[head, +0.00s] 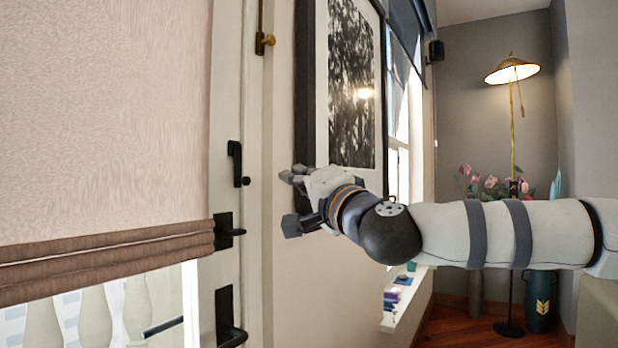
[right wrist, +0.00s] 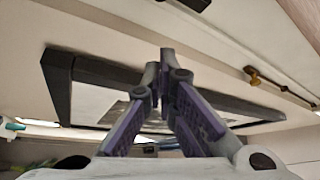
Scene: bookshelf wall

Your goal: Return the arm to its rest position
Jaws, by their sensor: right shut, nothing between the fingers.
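My right arm (head: 500,232) reaches in from the right in the head view, stretched out level. My right gripper (head: 290,200) is at its end, in front of the wall below the framed picture and to the right of the door handles. In the right wrist view the fingers of my right gripper (right wrist: 165,75) come together at their tips with nothing held between them. My left gripper is in neither view.
A framed picture (head: 351,75) hangs behind the gripper. A door with black handles (head: 236,165) and a pleated blind (head: 100,120) is at the left. A windowsill (head: 410,300) holds small items. A floor lamp (head: 513,70) and flowers (head: 490,186) stand behind the arm.

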